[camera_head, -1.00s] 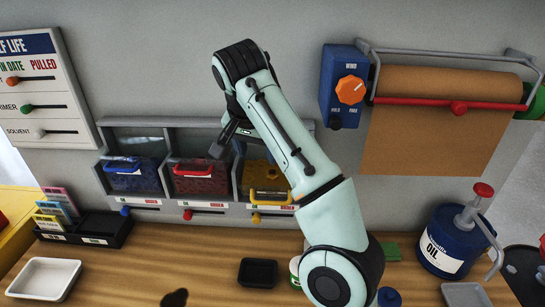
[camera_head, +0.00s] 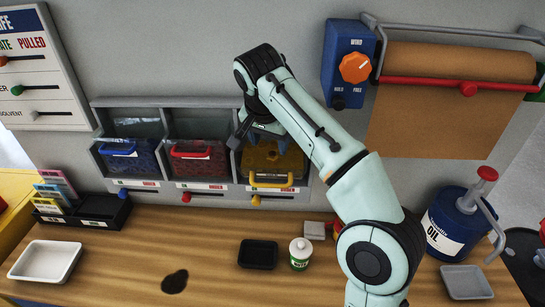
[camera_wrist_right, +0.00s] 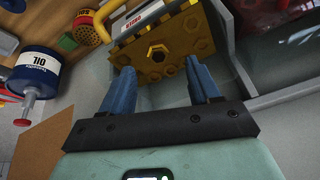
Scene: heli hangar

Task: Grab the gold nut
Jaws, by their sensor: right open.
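The gold nut (camera_wrist_right: 158,53) is a hexagon with a dark hole, in the yellow bin of hex nuts (camera_wrist_right: 190,42) in the right wrist view. That bin also shows in the head view (camera_head: 284,158), rightmost of three wall bins, with a yellow handle. My right gripper (camera_wrist_right: 157,78) is open, its two blue fingers pointing at the bin with the nut between their lines. Nothing is between the fingers. In the head view my right gripper (camera_head: 260,130) is at the bin's top left, partly hidden by its own arm. My left gripper is not in view.
Red (camera_head: 200,168) and blue (camera_head: 130,160) bins adjoin on the left. A blue box with an orange knob (camera_head: 355,68) and a brown paper roll (camera_head: 440,110) are on the wall at right. A blue oil can (camera_head: 452,228) stands on the wooden bench (camera_head: 120,270).

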